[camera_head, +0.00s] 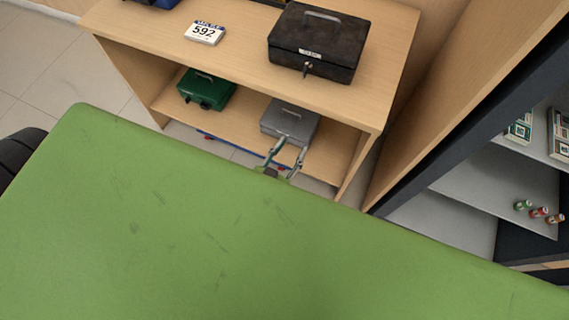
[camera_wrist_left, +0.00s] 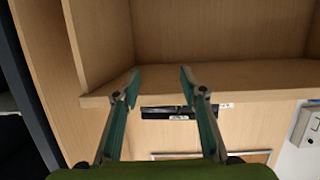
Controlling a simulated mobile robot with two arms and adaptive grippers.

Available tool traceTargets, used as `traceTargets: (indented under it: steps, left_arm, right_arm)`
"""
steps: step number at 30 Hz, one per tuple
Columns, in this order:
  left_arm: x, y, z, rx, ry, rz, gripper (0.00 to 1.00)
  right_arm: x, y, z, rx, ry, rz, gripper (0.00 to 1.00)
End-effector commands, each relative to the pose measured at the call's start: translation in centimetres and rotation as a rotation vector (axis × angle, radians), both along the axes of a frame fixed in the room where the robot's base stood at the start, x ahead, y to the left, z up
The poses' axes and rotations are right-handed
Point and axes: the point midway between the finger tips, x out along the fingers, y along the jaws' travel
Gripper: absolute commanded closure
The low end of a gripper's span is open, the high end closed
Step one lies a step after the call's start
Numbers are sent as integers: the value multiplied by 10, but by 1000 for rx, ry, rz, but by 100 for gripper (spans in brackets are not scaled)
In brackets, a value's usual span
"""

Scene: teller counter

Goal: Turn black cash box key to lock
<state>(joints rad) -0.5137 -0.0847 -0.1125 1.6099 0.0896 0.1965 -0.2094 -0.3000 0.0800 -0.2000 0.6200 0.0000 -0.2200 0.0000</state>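The black cash box (camera_head: 318,42) stands closed on the top of the wooden counter, its labelled front turned toward me. Its key (camera_head: 307,68) sticks out of the lock below the label; the key's exact turn is too small to tell. My left gripper (camera_head: 292,147) is below and in front of the box, lower than the counter top and apart from the key. Its two fingers are spread with nothing between them, as the left wrist view also shows (camera_wrist_left: 159,74). The box and key are not recognisable in that wrist view. My right gripper is not in view.
A grey box (camera_head: 290,118) and a green cash box (camera_head: 205,90) sit on the lower shelf. A tall wooden panel and dark shelves with small cans (camera_head: 538,212) rise at right.

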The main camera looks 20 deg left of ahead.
Motion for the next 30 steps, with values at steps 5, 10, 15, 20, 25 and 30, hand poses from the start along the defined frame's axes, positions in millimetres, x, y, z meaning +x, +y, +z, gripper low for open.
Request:
traceTargets:
  steps: [5, 10, 15, 20, 25, 30]
  left_arm:
    - [-11, -5, -35, 5, 75, -22, 61]
    - [-23, -7, -66, 9, 146, -41, 61]
    - [-37, -9, -98, 15, 220, -59, 61]
    - [-50, -10, -123, 20, 281, -73, 61]
    - [-60, -10, -141, 24, 326, -82, 61]
    - [-65, -10, -149, 26, 345, -86, 61]
  right_arm:
    - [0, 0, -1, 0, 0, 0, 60]
    - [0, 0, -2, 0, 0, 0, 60]
    - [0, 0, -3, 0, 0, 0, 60]
    - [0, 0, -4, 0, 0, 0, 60]
    - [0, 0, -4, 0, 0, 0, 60]
    - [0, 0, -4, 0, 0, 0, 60]
